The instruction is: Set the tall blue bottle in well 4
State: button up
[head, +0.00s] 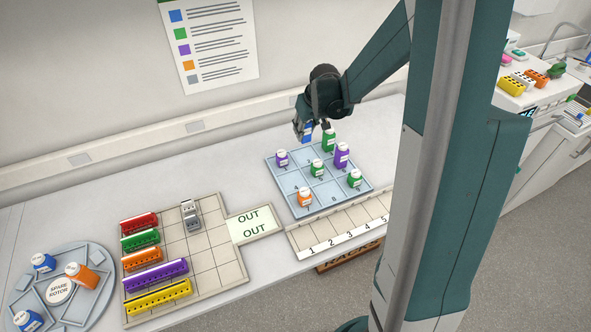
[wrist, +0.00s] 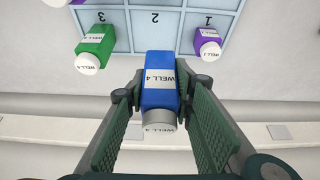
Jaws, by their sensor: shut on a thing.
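A tall blue bottle (head: 306,130) with a white label and cap is held in my gripper (head: 311,126), above the back edge of the pale blue well tray (head: 332,199). In the wrist view the blue bottle (wrist: 160,88) reads "WELL 4" and sits between both fingers (wrist: 158,125), its body end toward well 2. Well 4 (head: 293,178), left in the tray's middle row, looks empty. A purple bottle (head: 281,159) stands in well 1 behind it, an orange bottle (head: 305,198) in front, and a green bottle (head: 316,169) to its right.
Another green bottle (head: 328,141), a purple bottle (head: 342,156) and a front green bottle (head: 354,180) stand in the tray. A numbered rack (head: 340,235), an OUT plate (head: 252,224) and a tray of coloured blocks (head: 215,258) lie in front and left. A spare rotor (head: 60,290) is far left.

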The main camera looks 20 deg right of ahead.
jog(key=s+a+b, duration=0.2)
jog(key=s+a, duration=0.7)
jog(key=shift+s+a, duration=0.15)
jog(key=shift+s, duration=0.15)
jog(key=shift+f+b, duration=0.4)
jog(key=shift+f, duration=2.45)
jog(key=shift+f, duration=0.15)
jog(key=shift+f, duration=1.95)
jog(key=shift+f+b, duration=0.15)
jog(key=shift+b, duration=0.25)
jog(key=o, duration=0.9)
